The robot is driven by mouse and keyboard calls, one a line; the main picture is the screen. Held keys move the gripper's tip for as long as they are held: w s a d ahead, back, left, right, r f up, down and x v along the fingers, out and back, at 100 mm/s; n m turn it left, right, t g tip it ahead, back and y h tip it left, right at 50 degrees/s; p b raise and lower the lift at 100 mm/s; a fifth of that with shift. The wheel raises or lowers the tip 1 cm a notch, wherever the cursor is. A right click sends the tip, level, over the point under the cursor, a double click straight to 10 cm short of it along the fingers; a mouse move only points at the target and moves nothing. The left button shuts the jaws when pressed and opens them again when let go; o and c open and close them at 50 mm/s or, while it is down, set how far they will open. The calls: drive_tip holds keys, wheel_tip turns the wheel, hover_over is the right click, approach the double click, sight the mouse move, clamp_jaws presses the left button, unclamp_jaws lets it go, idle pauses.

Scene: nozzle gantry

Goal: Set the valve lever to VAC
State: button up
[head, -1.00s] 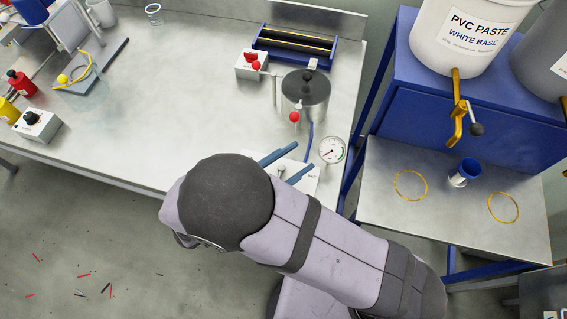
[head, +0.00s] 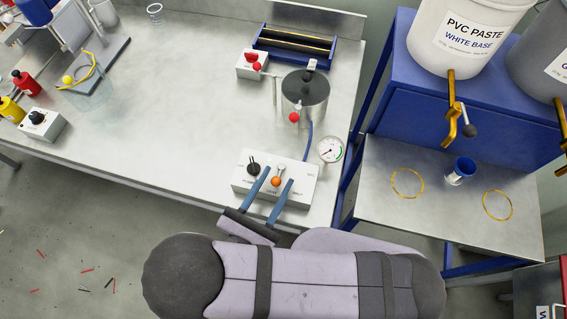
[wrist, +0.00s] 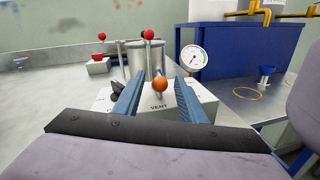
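The valve box (head: 308,187) is white and sits at the front right corner of the bench. Its lever (head: 276,181) has an orange ball; the ball also shows in the wrist view (wrist: 160,86). The word VENT is readable on the box below the ball in the wrist view; I cannot read a VAC mark. My gripper (head: 279,174) has two blue fingers, open, one on each side of the ball. In the wrist view my gripper (wrist: 160,78) shows gaps on both sides of the ball.
A black knob (head: 253,168) is on the same box, close to the left finger. Behind stand a metal pot (head: 306,95) with a red-ball handle and a pressure gauge (head: 331,150). A blue stand (head: 470,90) is at the right.

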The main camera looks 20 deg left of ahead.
sight(279, 177)
drive_tip(key=shift+w+d+p, duration=0.25)
drive_tip(key=shift+w+p, duration=0.15)
drive_tip(key=shift+w, duration=0.85)
drive_tip(key=shift+w+d+p, duration=0.25)
drive_tip(key=shift+w+p, duration=0.1)
drive_tip(key=shift+w, duration=0.85)
clamp_jaws()
